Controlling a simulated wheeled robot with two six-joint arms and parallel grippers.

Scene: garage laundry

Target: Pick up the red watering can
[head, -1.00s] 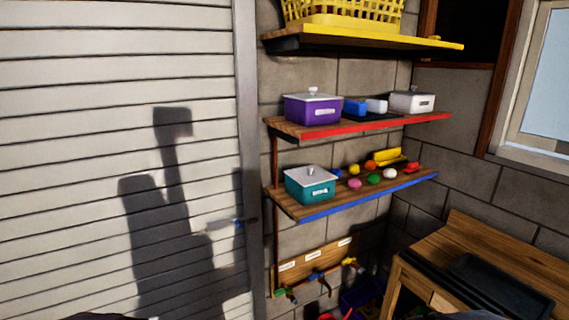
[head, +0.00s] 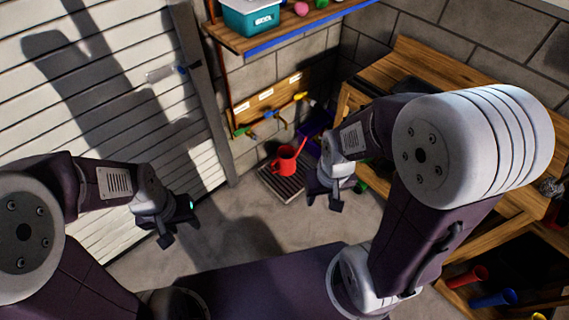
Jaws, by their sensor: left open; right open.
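The red watering can (head: 285,163) stands upright on a dark slatted floor grate in the corner below the shelves, its spout pointing up to the right. My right gripper (head: 323,203) is open and empty, to the right of the can and nearer to me, apart from it. My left gripper (head: 178,228) is open and empty, well to the left of the can and nearer to me, in front of the white slatted door.
The floor grate (head: 270,184) lies under the can. A hook board (head: 268,100) with coloured taps is on the wall behind. A wooden workbench (head: 400,62) stands at the right, with a purple crate (head: 318,143) beside it. The concrete floor (head: 240,240) in front is clear.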

